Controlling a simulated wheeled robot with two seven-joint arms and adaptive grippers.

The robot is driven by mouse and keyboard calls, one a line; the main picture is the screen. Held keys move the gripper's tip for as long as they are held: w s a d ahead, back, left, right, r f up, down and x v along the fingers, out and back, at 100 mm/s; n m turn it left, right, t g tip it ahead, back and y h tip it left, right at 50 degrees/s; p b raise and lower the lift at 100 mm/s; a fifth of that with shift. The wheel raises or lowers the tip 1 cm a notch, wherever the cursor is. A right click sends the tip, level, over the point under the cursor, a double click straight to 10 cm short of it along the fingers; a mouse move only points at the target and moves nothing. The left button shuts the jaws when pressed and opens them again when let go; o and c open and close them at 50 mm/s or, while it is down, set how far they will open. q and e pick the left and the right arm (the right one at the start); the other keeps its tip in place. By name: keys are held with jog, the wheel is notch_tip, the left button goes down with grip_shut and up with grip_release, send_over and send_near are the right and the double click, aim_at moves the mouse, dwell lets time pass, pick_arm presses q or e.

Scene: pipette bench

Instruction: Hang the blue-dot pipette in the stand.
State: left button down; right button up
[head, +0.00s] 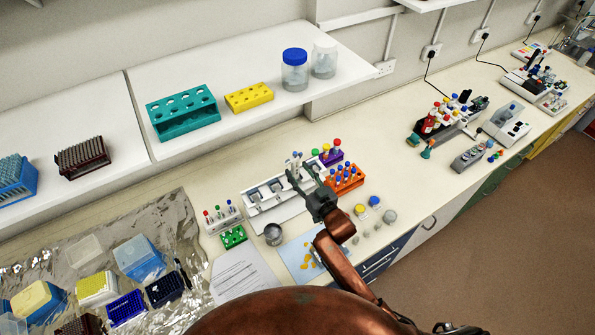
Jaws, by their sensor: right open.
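A long white-and-grey rack (268,196), which looks like the pipette stand, is on the bench just left of my right gripper. My right gripper (303,172) is open, its fingers reaching over the right end of this rack. Small pale pieces with blue show just beyond its fingertips; I cannot tell whether they are part of a pipette. I cannot make out a blue dot on any pipette here. A slim dark object (182,272) lies on the foil at the left, too small to identify. My left gripper is not in view.
An orange tube rack (345,178) and purple rack (329,157) stand right of the gripper. A small white tube rack (221,219), green rack (233,237) and metal cup (273,235) stand left. A white shelf (240,125) overhangs behind.

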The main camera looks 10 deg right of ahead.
jog(key=v, duration=1.1)
jog(key=shift+s+r, duration=0.1)
jog(key=shift+s, duration=0.05)
